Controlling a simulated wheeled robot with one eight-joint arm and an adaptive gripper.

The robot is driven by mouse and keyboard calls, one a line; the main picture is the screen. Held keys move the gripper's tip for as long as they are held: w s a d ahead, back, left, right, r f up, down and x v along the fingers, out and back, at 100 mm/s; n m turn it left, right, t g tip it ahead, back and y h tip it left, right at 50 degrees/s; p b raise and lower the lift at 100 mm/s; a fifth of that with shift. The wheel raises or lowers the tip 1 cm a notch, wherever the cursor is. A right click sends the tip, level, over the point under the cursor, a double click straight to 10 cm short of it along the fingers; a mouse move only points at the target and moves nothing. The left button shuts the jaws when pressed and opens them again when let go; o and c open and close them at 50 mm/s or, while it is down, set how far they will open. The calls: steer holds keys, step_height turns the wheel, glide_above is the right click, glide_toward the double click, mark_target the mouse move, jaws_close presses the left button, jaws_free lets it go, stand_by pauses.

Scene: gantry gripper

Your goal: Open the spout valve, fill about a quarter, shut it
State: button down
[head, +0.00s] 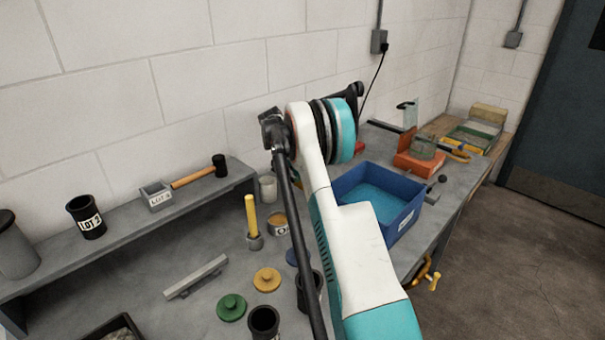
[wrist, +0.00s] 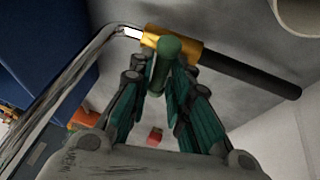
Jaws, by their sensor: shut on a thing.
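In the wrist view, a brass valve body (wrist: 182,46) shows at the top centre with a green handle (wrist: 164,60) on it. My gripper (wrist: 163,72) has its teal fingers closed around the green handle. I cannot tell how far the valve is turned, or see any liquid flowing. In the head view my white and teal arm hides the gripper and the valve.
A blue bin (head: 408,219) with blue contents stands right of my arm. A cup marked LOT 3 (head: 87,217) and a mallet (head: 200,175) stand on the back ledge. A green lid (head: 231,307), a yellow lid (head: 267,279) and a grey bar (head: 196,277) lie on the bench.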

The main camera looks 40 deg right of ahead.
steer(key=c, duration=1.6)
jaws_free()
steer(key=v, duration=1.2)
